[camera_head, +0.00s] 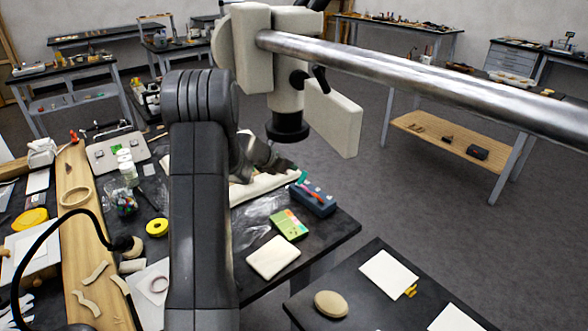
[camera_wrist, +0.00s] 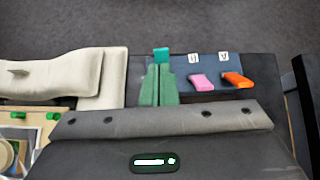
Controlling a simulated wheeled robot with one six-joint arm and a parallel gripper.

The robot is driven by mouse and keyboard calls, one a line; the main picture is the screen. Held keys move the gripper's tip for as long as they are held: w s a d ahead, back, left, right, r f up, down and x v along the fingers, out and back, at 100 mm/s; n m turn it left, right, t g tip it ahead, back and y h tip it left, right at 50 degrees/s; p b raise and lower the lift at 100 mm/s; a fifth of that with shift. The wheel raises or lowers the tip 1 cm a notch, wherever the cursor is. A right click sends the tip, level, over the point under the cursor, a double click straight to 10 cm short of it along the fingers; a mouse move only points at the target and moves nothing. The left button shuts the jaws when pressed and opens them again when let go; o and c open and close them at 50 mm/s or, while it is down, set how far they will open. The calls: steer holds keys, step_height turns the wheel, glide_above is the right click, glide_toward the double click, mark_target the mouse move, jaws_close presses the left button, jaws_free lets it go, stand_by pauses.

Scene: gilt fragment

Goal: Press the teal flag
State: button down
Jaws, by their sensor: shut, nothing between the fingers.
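The teal flag (camera_wrist: 161,54) shows in the wrist view at the left end of a dark blue box (camera_wrist: 221,66). A pink flag (camera_wrist: 201,83) and an orange flag (camera_wrist: 237,80) stand to its right on the same box. My gripper (camera_wrist: 158,70) has its green fingers together and empty, with their tips just below the teal flag in the picture. I cannot tell whether they touch it. In the head view the box (camera_head: 314,200) lies near the table's right edge, with my gripper (camera_head: 285,166) above and left of it, partly hidden by my arm.
Cream padded pieces (camera_wrist: 60,75) lie left of the fingers. In the head view, a green device (camera_head: 290,225) and a cream block (camera_head: 273,257) lie in front of the box. A large metal tube and lamp-like stand (camera_head: 288,125) hangs over the table. Bare floor is beyond.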

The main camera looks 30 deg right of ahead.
steer(key=b+v, duration=0.1)
steer(key=v, duration=1)
steer(key=shift+a+r, duration=0.2)
